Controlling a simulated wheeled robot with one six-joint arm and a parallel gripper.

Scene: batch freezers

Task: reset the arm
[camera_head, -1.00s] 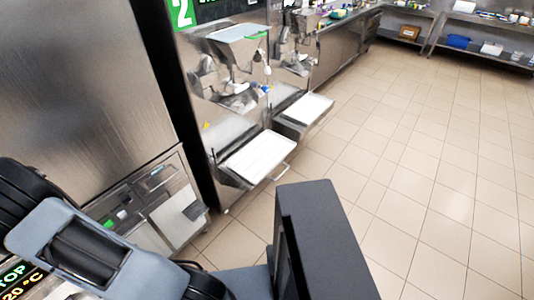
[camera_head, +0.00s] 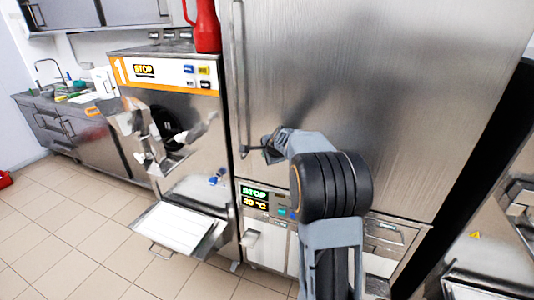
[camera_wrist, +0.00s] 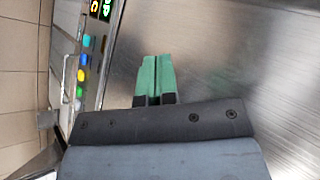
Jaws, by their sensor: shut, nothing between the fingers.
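In the wrist view my gripper (camera_wrist: 154,78) shows two green fingertips pressed together, with nothing between them. A broad brushed steel surface lies in front and to the right of them; I cannot tell the gap. In the head view my arm stands in front of a tall steel cabinet (camera_head: 370,80). The green fingertips cannot be made out there. A panel (camera_head: 256,197) reading STOP and 20 °C is low on the cabinet, left of my arm. Coloured buttons (camera_wrist: 82,75) show left of my gripper in the wrist view.
Left of the cabinet is batch freezer 1 (camera_head: 172,75), with a white-topped shelf (camera_head: 172,228) jutting out in front. A red jug (camera_head: 205,28) stands on the freezer. Another steel machine (camera_head: 500,240) is at the right edge. Tiled floor (camera_head: 60,225) is clear at lower left.

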